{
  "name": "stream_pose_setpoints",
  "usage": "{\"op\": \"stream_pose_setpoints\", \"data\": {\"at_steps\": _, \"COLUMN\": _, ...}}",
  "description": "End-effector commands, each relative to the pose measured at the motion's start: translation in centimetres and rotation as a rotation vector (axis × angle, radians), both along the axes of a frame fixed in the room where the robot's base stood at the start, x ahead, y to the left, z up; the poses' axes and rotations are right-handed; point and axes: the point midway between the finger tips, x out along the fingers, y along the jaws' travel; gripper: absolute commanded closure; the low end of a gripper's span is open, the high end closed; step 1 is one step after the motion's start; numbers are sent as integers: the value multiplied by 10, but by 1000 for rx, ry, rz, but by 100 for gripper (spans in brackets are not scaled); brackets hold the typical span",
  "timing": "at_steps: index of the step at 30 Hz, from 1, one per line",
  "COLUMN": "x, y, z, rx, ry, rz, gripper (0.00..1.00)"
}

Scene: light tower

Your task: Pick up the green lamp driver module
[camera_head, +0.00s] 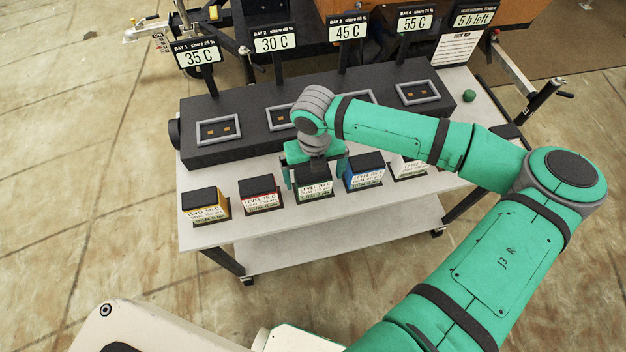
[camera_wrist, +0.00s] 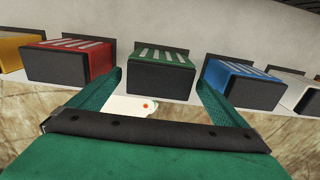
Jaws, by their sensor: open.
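The green lamp driver module (camera_head: 314,196) stands in the middle of a row of modules on the light cart top (camera_head: 240,226). It has a dark top and a pale printed label. My gripper (camera_head: 316,178) is over it, with its teal fingers spread left and right of the module. In the wrist view the green module (camera_wrist: 161,72) shows between the open fingertips, with a visible gap on each side. The fingers do not appear to touch it. My wrist hides part of its top in the head view.
A yellow module (camera_head: 206,206) and a red module (camera_head: 260,194) stand to the left. A blue module (camera_head: 363,171) and a white module (camera_head: 408,167) stand to the right. Behind is a dark housing (camera_head: 215,153) with framed bays and temperature signs (camera_head: 275,42).

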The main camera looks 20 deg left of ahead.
Motion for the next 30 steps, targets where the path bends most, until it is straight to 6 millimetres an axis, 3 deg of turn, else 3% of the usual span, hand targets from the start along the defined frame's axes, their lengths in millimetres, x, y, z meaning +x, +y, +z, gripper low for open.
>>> {"op": "stream_pose_setpoints", "data": {"at_steps": 9, "x": 6, "y": 5, "z": -41, "rx": -1, "ry": 2, "rz": -1, "gripper": 3}}
{"op": "stream_pose_setpoints", "data": {"at_steps": 19, "x": 6, "y": 6, "z": -47, "rx": 0, "ry": 0, "rz": 1, "gripper": 3}}
{"op": "stream_pose_setpoints", "data": {"at_steps": 27, "x": 6, "y": 6, "z": -47, "rx": 0, "ry": 0, "rz": 1, "gripper": 65}}
{"op": "stream_pose_setpoints", "data": {"at_steps": 30, "x": 6, "y": 6, "z": -47, "rx": 1, "ry": -1, "rz": 0, "gripper": 66}}
